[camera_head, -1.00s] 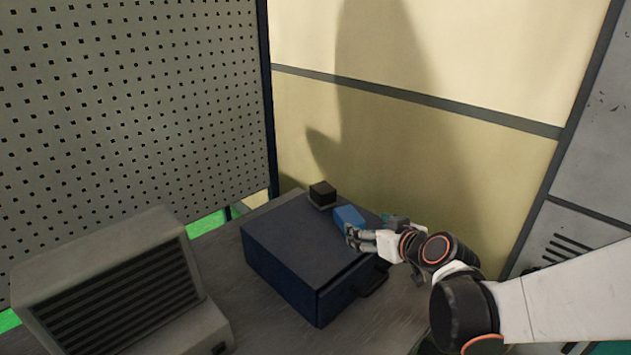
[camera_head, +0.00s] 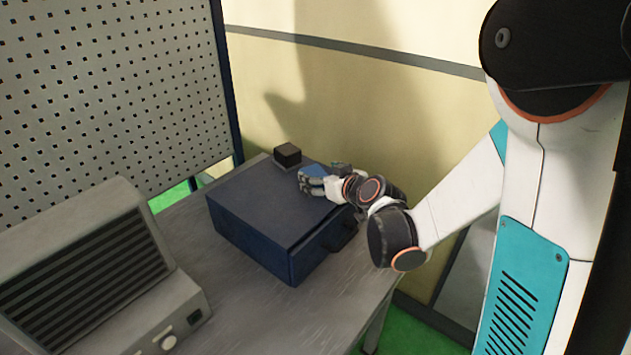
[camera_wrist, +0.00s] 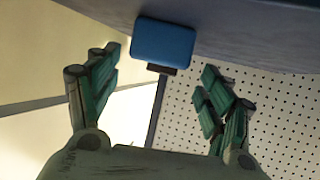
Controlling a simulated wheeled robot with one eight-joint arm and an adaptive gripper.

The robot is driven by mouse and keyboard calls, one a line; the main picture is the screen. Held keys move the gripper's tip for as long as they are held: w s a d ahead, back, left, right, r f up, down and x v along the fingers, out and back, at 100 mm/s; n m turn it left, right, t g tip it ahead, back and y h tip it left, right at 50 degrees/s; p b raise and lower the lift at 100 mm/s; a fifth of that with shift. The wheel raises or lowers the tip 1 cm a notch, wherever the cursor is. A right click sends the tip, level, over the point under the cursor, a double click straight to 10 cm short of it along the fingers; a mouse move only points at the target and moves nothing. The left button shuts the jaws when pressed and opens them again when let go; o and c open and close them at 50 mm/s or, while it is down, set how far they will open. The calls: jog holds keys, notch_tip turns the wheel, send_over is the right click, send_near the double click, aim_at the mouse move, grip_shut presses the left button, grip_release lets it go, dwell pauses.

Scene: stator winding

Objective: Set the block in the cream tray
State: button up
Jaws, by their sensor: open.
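A blue block (camera_head: 314,171) lies on top of the dark blue drawer box, partly hidden by my fingers. It shows more clearly in the wrist view (camera_wrist: 163,43) as a rounded rectangle. My gripper (camera_head: 304,182) is at the block's near side in the head view. In the wrist view its spread green fingers (camera_wrist: 160,82) stand apart, with the block beyond the gap between them; neither finger visibly grips it. I see no cream tray in either view.
The drawer box (camera_head: 262,207) stands on a grey table (camera_head: 245,310). A small black cube (camera_head: 287,154) sits near the box's far corner. A grey slatted machine (camera_head: 95,270) is at left. A perforated panel (camera_head: 110,90) and a cream wall (camera_head: 270,75) stand behind.

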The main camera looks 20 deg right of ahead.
aim_at(317, 175)
jog(key=b+x, duration=0.1)
jog(key=x, duration=0.4)
jog(key=shift+s+d+f+b, duration=0.1)
jog(key=shift+d+f+b, duration=0.1)
jog(key=shift+f+b, duration=0.15)
jog(key=shift+r, duration=0.15)
jog(key=c, duration=1.4)
